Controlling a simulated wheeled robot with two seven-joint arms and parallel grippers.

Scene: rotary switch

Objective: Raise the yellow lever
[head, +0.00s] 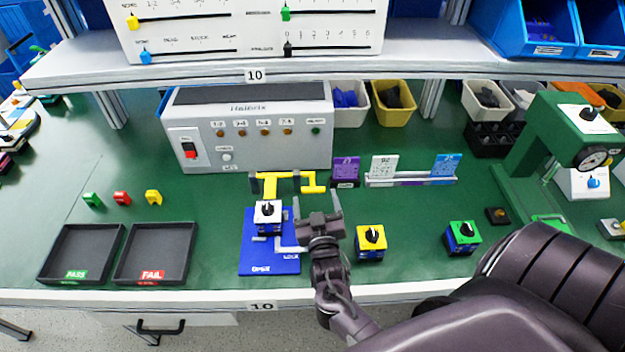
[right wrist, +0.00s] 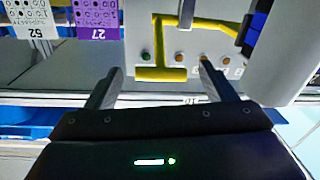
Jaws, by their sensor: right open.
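The yellow lever (head: 290,178) is a bent yellow bar with dark pivots behind the blue fixture plate (head: 270,262), marked OPEN and LOCK. A white-topped switch block with a black knob (head: 267,208) sits on the plate below the lever's left part. My right gripper (head: 317,205) is open and empty, just in front of the lever's right end. In the right wrist view the yellow lever (right wrist: 160,74) shows beyond the fingertips (right wrist: 162,76), one bar appearing between them. I cannot tell whether they touch. My left gripper is out of view.
A grey test box (head: 250,125) stands behind the lever. A yellow switch block (head: 370,243) and a green one (head: 463,238) stand right of my gripper. PASS (head: 80,253) and FAIL (head: 155,253) trays lie left. A shelf (head: 330,68) overhangs the back.

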